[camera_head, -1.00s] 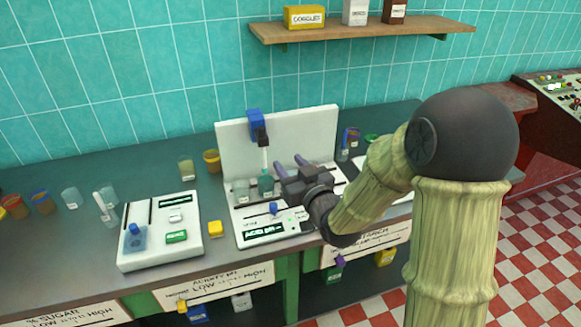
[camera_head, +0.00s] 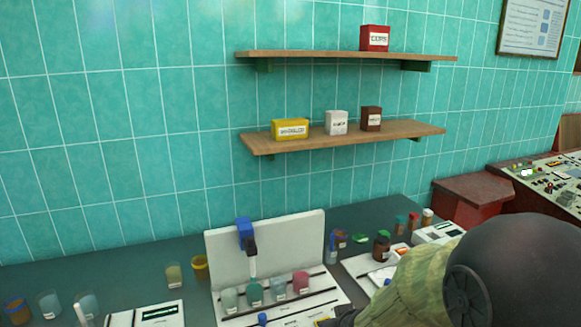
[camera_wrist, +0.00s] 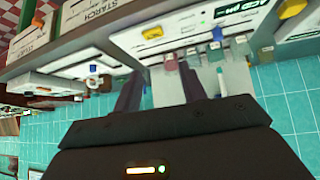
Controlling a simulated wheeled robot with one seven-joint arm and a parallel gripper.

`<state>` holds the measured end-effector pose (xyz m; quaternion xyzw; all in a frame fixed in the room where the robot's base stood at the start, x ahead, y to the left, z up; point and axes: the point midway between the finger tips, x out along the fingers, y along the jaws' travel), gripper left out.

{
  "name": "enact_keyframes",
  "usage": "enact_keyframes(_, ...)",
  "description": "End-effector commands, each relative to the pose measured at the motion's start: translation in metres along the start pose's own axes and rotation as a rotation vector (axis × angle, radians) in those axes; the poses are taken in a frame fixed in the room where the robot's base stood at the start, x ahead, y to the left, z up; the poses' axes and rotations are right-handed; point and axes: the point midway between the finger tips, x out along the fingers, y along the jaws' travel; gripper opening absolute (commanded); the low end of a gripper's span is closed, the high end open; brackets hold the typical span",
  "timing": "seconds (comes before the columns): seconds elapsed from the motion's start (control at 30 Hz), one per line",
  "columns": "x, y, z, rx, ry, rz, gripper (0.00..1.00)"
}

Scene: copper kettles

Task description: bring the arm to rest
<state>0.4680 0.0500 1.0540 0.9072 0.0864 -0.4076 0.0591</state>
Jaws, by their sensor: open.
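My gripper (camera_wrist: 160,92) is open in the wrist view, its two dark fingers apart with nothing held between them. In the wrist view, a row of small beakers lies beyond the fingertips, including a pink one (camera_wrist: 170,62). In the head view my arm fills the lower right corner and my fingers cannot be seen. There the beakers, with a pink one (camera_head: 301,283) at the right, stand upright on the white acid station (camera_head: 315,238), under a blue-topped burette (camera_head: 245,234).
Jars and small devices stand on the dark bench to the right, including a brown bottle (camera_head: 381,247). Loose cups (camera_head: 174,274) stand to the left. Two wooden shelves (camera_head: 345,138) with boxes hang on the tiled wall above. A red console is at the far right.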

Motion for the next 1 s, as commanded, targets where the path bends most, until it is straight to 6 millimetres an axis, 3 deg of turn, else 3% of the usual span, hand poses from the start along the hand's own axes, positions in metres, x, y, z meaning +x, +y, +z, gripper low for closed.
enact_keyframes(0.2, -0.053, 0.023, 0.054, 0.117, -0.295, 0.057, 0.41)
enact_keyframes(0.4, -0.086, 0.024, 0.088, 0.194, -0.471, 0.063, 0.41)
enact_keyframes(1.0, -0.089, 0.024, 0.093, 0.203, -0.494, 0.063, 0.41)
